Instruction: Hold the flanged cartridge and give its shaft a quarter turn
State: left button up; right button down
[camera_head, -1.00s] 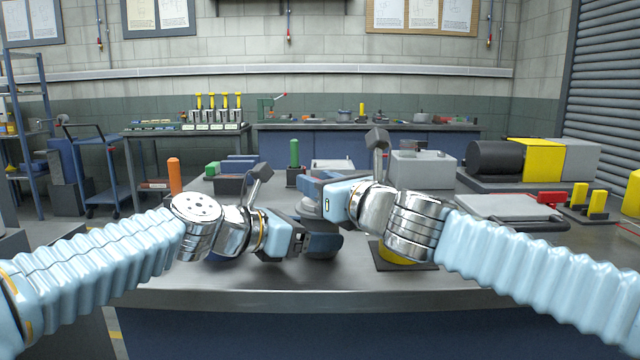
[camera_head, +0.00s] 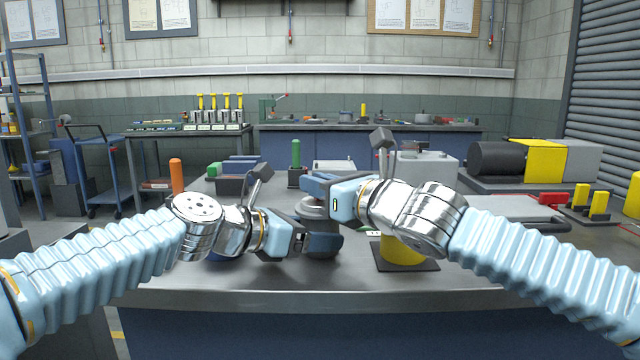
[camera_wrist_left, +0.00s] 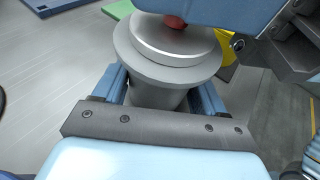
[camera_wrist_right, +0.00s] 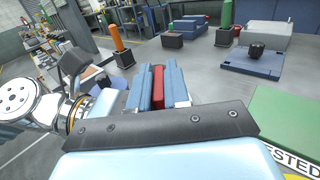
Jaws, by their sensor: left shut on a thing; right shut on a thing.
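The flanged cartridge is a grey cylinder with a wide round flange; its flange (camera_head: 311,208) shows between my grippers in the head view. In the left wrist view the cartridge (camera_wrist_left: 165,65) stands between the blue fingers of my left gripper (camera_wrist_left: 165,90), flange above the jaws. My left gripper (camera_head: 320,243) is shut on its body. A red shaft end (camera_wrist_left: 175,21) rises from the flange, partly hidden by my right gripper. In the right wrist view the red shaft (camera_wrist_right: 157,88) is clamped between the fingers of my right gripper (camera_wrist_right: 158,86). My right gripper (camera_head: 318,186) is above the flange.
A yellow cylinder on a dark plate (camera_head: 402,252) stands just right of the grippers. Behind are a green post (camera_head: 295,153), an orange post (camera_head: 176,175) and a grey box (camera_head: 425,168). The bench front (camera_head: 230,298) is clear.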

jog(key=shift+s+d+n+g+y, duration=0.1)
jog(key=shift+d+n+g+y, duration=0.1)
jog(key=shift+n+g+y, duration=1.5)
jog(key=c, duration=1.2)
grip_release()
jog(key=shift+d, duration=0.1)
jog(key=v, duration=1.2)
jog(key=shift+r, duration=0.1)
